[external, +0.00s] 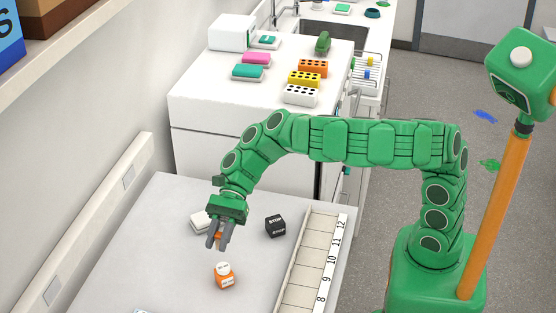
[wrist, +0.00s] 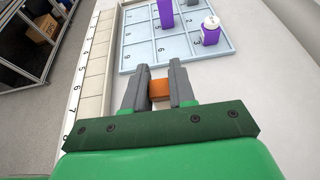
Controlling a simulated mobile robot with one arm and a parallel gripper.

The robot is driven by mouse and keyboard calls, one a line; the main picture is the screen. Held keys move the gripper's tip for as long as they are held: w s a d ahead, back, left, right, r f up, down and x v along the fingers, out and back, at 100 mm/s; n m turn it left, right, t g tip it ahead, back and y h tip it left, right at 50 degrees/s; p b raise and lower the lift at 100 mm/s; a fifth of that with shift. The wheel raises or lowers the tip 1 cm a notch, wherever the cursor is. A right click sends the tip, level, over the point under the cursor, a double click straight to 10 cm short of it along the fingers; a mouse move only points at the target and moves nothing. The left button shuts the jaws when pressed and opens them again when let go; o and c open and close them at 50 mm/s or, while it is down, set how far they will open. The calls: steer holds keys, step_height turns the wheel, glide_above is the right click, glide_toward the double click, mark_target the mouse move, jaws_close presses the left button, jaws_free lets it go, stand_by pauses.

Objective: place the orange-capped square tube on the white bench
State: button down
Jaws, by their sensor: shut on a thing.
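My gripper (external: 217,244) is over the pale front bench (external: 160,240), fingers pointing down. Its fingers are shut on an orange piece (external: 219,236), which looks like the cap of the square tube. In the wrist view the orange piece (wrist: 160,89) sits between the two grey fingers of my gripper (wrist: 160,80). The rest of the tube is hidden or too small to make out. I cannot tell from the external view how high it is above the bench.
An orange-and-white cube (external: 224,275), a black STOP cube (external: 276,225) and a white item (external: 200,221) are near the gripper. A numbered strip (external: 312,262) runs at right. The wrist view shows a blue numbered tray (wrist: 140,59) with purple containers. Racks stand on the back bench (external: 210,103).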

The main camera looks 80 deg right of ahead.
steer(key=shift+s+a, duration=0.1)
steer(key=shift+s, duration=0.3)
steer(key=shift+w+f, duration=0.1)
steer(key=shift+f, duration=0.05)
steer(key=shift+w+a+f, duration=1)
steer(key=shift+w+f, duration=0.55)
steer(key=shift+w, duration=0.45)
steer(key=shift+w+a+f, duration=1.05)
steer(key=shift+w+f, duration=0.5)
steer(key=shift+w, duration=0.45)
steer(key=shift+w+a+f, duration=1)
steer(key=shift+w+f, duration=0.55)
steer(key=shift+w, duration=0.45)
steer(key=shift+w+f, duration=0.2)
steer(key=shift+f, duration=1.55)
steer(key=shift+f, duration=0.1)
